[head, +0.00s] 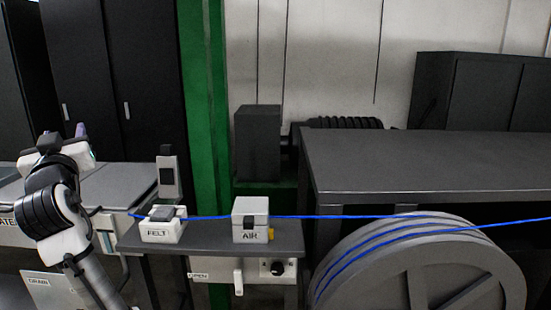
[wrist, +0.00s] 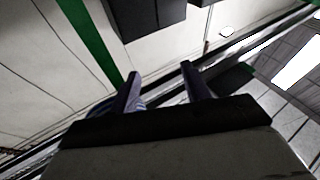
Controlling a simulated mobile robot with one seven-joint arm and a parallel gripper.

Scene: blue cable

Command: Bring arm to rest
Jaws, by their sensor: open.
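My gripper shows in the wrist view (wrist: 160,82), its two dark fingers apart with nothing between them. The wrist view looks toward the pale wall and the ceiling. In the head view my arm (head: 60,205) is raised and folded at the left, and the gripper's fingers are mostly hidden behind the wrist. The blue cable (head: 340,217) runs across the scene through the box marked FELT (head: 162,230) and the box marked AIR (head: 250,225), then on to the right. My gripper is apart from the cable and both boxes.
A large grey reel (head: 400,275) with blue cable around it stands at the lower right, before a dark bench (head: 420,160). A narrow grey shelf (head: 205,240) carries the boxes. A green post (head: 205,100) and dark cabinets (head: 140,75) stand behind.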

